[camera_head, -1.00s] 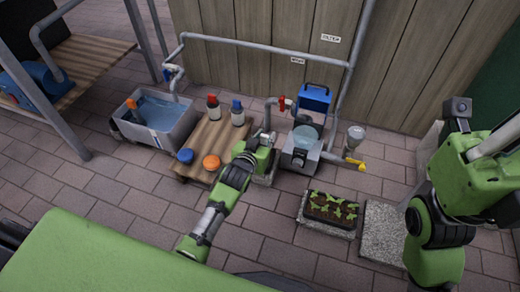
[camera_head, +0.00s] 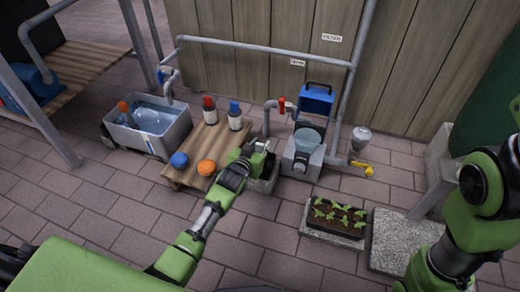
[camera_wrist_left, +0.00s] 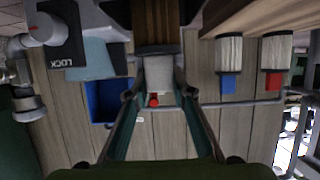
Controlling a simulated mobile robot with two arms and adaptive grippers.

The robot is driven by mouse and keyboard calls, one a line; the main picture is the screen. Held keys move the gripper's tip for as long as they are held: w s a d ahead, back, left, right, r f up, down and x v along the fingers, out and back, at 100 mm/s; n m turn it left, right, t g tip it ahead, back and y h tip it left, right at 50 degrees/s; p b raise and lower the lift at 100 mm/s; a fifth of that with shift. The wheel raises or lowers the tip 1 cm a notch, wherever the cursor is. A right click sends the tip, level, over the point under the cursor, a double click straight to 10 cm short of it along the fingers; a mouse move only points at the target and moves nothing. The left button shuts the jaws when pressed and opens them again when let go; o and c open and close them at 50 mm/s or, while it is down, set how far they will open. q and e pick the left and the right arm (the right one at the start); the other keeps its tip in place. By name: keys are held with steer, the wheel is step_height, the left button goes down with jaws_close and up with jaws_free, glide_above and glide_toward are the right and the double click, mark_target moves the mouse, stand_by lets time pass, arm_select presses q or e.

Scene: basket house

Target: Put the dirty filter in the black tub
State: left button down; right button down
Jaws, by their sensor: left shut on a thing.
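My left gripper (camera_head: 262,148) is shut on the dirty filter, beside the wooden pallet table. In the left wrist view, which is upside down, the two fingers close on the filter's pale end cap (camera_wrist_left: 160,72); its brown pleated body (camera_wrist_left: 157,22) hangs below. In the head view my gripper mostly hides the filter. A low container with a grey rim (camera_head: 268,190) stands just under and behind my left gripper; I cannot tell whether it is the black tub. My right gripper is out of view; only the right arm shows.
Red-capped (camera_head: 210,112) and blue-capped (camera_head: 235,118) pale filters stand on the wooden table (camera_head: 205,143). A grey water tub (camera_head: 172,137) is left of it. The pump unit (camera_head: 302,155) and seedling tray (camera_head: 338,216) are to the right. Paving in front is partly clear.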

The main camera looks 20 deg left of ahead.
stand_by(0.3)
arm_select(q)
steer(key=c, duration=1.8)
jaws_free()
steer(key=shift+f, duration=0.1)
steer(key=shift+o, duration=0.2)
